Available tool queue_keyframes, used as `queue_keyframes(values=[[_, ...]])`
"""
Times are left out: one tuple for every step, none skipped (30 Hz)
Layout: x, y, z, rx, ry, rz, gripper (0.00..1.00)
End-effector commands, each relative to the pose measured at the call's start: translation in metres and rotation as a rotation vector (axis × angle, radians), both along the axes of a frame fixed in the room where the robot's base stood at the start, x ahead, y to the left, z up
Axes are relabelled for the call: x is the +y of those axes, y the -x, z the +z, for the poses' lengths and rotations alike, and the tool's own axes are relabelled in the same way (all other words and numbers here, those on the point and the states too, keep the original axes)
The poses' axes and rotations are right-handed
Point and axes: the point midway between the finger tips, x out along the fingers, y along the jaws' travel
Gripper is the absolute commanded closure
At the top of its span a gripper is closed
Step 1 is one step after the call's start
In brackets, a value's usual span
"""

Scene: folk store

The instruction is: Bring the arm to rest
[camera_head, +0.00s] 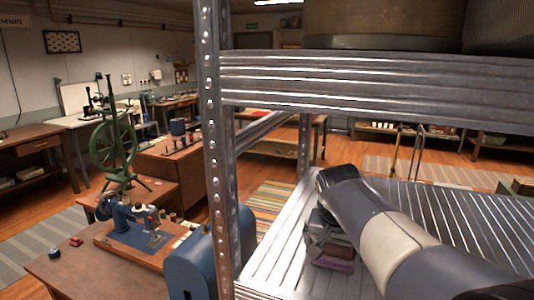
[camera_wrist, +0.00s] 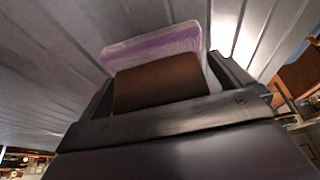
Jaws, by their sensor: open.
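My arm (camera_head: 395,245) reaches in from the lower right over a ribbed metal shelf (camera_head: 285,255). My gripper (camera_head: 322,240) is low at the shelf's left part. In the wrist view my gripper (camera_wrist: 165,75) is open, with a dark finger on each side of a brown block-like item (camera_wrist: 158,84). A purple-and-white item (camera_wrist: 152,45) lies just beyond it. In the head view the brown item (camera_head: 340,251) and the purple item (camera_head: 334,265) show just below my gripper. I cannot tell whether the fingers touch them.
A perforated metal post (camera_head: 212,130) and an upper shelf beam (camera_head: 380,90) stand close to the arm. A large round container (camera_head: 380,22) sits above. Left are a sewing machine (camera_head: 135,215) on a table and a green spinning wheel (camera_head: 112,145). The lower shelf's right side is largely bare.

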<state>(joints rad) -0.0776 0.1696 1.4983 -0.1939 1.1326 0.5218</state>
Motion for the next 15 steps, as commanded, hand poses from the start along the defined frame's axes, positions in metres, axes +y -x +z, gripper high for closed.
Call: queue_keyframes(values=[[0.000, -0.002, 0.015, -0.014, -0.001, 0.000, 0.00], [0.000, -0.002, 0.019, -0.013, -0.001, -0.001, 0.00], [0.000, -0.001, 0.025, -0.012, -0.001, 0.000, 0.00], [0.000, -0.002, 0.030, -0.012, -0.001, 0.000, 0.00], [0.000, -0.001, 0.034, -0.011, 0.000, 0.000, 0.00], [0.002, 0.002, 0.036, -0.011, 0.000, 0.002, 0.00], [0.003, 0.005, 0.037, -0.011, 0.000, 0.002, 0.00], [0.004, 0.008, 0.038, -0.010, 0.000, 0.002, 0.00], [0.005, 0.010, 0.038, -0.008, 0.000, 0.001, 0.00], [0.006, 0.012, 0.038, -0.007, 0.000, 0.001, 0.00], [0.006, 0.013, 0.038, -0.007, 0.000, 0.001, 0.00], [0.006, 0.013, 0.038, -0.007, 0.000, 0.001, 0.00], [0.007, 0.014, 0.039, -0.008, 0.000, 0.001, 0.00], [0.007, 0.014, 0.039, -0.007, 0.000, 0.001, 0.00], [0.007, 0.014, 0.039, -0.007, -0.001, 0.000, 0.00]])
